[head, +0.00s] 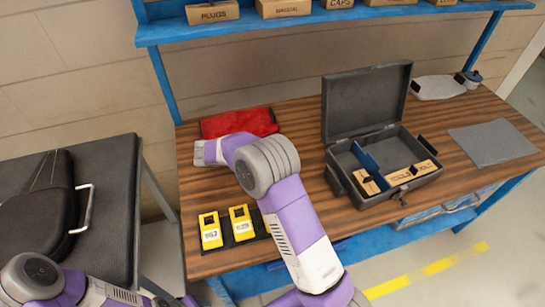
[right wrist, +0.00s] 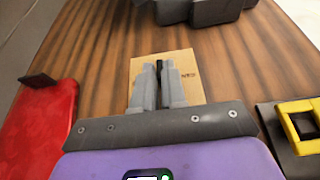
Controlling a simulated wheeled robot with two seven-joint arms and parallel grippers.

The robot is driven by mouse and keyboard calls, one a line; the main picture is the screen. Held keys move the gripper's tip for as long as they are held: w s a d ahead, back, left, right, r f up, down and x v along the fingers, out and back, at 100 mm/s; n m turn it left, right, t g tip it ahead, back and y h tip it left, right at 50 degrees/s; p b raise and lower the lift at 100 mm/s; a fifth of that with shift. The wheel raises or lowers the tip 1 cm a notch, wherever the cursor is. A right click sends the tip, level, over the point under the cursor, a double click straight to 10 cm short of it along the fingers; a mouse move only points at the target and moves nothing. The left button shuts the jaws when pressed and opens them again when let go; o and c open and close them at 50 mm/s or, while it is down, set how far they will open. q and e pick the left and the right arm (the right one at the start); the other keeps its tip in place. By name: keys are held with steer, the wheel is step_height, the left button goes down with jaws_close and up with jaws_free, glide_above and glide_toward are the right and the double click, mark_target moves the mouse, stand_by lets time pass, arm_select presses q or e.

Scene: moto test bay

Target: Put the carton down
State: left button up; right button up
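A tan carton (right wrist: 183,66) with dark lettering shows in the right wrist view, below the fingers of my right gripper (right wrist: 159,72). The fingers are close together with a narrow black piece, seemingly the carton's tab, between them. I cannot tell whether the carton touches the wooden table (right wrist: 95,65). In the head view my right arm reaches over the table and hides the gripper and the carton. My left arm shows at the lower left of the head view, its gripper out of view.
An open grey toolbox (head: 345,158) with a blue divider and tan cartons (head: 410,173) stands at the right. Yellow numbered holders (head: 210,232) stand at the front.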

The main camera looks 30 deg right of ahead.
steer(key=o, duration=0.4)
steer(key=shift+c, duration=0.2)
steer(key=shift+r, duration=0.1)
steer(key=shift+r, duration=0.15)
steer(key=p+v, duration=0.3)
steer(key=v, duration=0.9)
